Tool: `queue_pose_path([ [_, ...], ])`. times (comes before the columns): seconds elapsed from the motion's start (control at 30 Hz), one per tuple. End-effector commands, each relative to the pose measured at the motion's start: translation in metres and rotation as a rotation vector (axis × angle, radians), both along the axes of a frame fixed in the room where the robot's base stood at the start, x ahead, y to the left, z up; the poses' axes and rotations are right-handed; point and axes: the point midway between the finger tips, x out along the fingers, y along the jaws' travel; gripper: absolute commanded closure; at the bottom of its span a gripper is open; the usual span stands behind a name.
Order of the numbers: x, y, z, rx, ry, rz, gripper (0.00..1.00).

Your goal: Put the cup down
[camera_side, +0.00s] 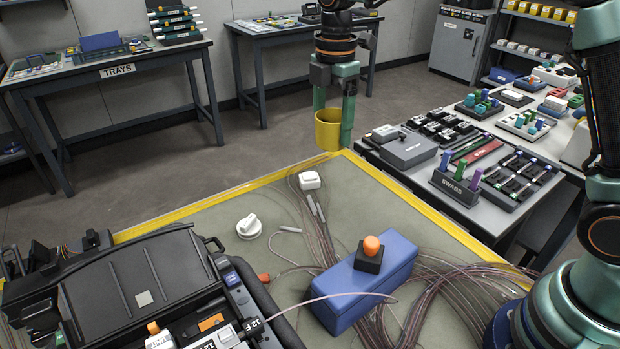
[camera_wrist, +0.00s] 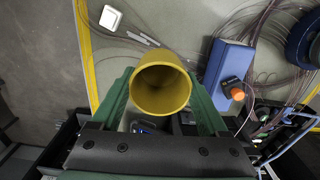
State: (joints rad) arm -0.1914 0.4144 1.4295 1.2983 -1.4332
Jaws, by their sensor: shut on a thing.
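The yellow cup (camera_side: 328,129) is held upright between the green fingers of my gripper (camera_side: 334,125) in the side view. It appears above the far corner of the yellow-edged work mat; its exact height over the surface is hard to tell. In the wrist view, the cup (camera_wrist: 161,90) shows its open mouth and looks empty. The fingers of my gripper (camera_wrist: 163,100) press on it from both sides.
A white block (camera_side: 309,180) and white knob (camera_side: 249,226) lie on the mat (camera_side: 350,205). A blue box (camera_side: 365,280) with an orange-topped button stands among loose fibres. A black splicing case (camera_side: 140,275) is at front left. Some mat near the far corner is bare.

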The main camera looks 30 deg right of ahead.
Motion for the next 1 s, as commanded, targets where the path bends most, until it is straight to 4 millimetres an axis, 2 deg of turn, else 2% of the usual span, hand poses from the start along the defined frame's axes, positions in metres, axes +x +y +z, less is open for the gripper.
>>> queue_pose_path([
  [0.03, -0.005, -0.019, 0.002, 0.000, -0.002, -0.018, 0.87],
  [0.1, -0.012, -0.040, 0.002, 0.000, -0.003, -0.032, 0.87],
  [0.2, -0.022, -0.062, 0.001, 0.000, -0.002, -0.045, 0.87],
  [0.3, -0.028, -0.075, -0.002, 0.000, 0.000, -0.053, 0.87],
  [0.47, -0.031, -0.079, -0.027, 0.000, 0.004, -0.053, 0.87],
  [0.8, -0.031, -0.078, -0.111, 0.000, 0.005, -0.053, 0.87],
  [1.0, -0.031, -0.078, -0.150, 0.000, 0.003, -0.053, 0.87],
])
